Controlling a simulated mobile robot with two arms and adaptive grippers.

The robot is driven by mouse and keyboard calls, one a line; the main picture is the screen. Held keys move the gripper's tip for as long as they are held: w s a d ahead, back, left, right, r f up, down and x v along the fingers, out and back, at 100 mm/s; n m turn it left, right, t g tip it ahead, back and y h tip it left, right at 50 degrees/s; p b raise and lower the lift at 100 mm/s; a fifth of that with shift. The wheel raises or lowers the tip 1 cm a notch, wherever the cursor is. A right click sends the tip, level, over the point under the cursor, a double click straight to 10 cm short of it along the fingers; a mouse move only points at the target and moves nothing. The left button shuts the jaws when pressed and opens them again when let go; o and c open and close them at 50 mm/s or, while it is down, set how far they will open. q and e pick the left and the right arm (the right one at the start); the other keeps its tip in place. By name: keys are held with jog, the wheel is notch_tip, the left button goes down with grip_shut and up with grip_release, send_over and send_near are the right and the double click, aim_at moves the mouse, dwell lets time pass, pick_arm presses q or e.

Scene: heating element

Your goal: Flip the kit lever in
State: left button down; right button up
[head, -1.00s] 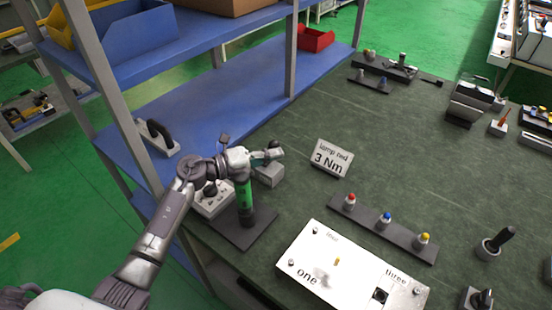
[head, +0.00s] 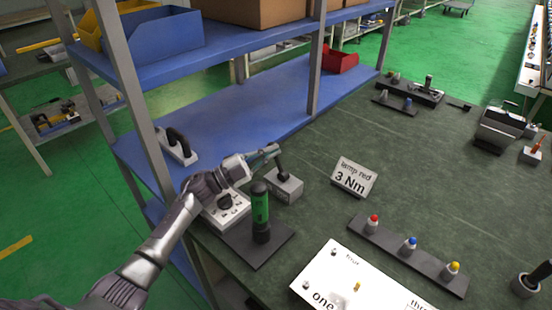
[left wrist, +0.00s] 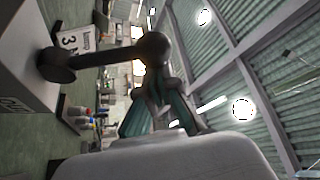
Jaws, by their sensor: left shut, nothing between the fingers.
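The kit lever is a dark stick on a small grey box (head: 286,187). The lever (head: 282,165) stands roughly upright, its top beside my left fingertips. In the left wrist view its round knob (left wrist: 152,46) is close to the fingers, its shaft running left to the grey box (left wrist: 25,70), which bears lettering. My left gripper (head: 273,151) is shut and empty, just above and left of the box; it also shows in the left wrist view (left wrist: 155,88). Whether it touches the knob I cannot tell. My right gripper is out of view.
A green cylinder (head: 260,212) on a dark plate and a white switch box (head: 228,209) stand close below my left arm. A sign (head: 354,178) reading "lamp red 3 Nm" is right of the lever. Blue shelving (head: 225,120) with posts rises behind.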

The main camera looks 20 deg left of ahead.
pick_arm(q)
jog(key=shift+w+a+f, duration=0.15)
jog(key=shift+a, duration=0.25)
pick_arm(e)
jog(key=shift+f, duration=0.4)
pick_arm(q)
jog(key=shift+a+b, duration=0.1)
jog(key=shift+b, duration=0.2)
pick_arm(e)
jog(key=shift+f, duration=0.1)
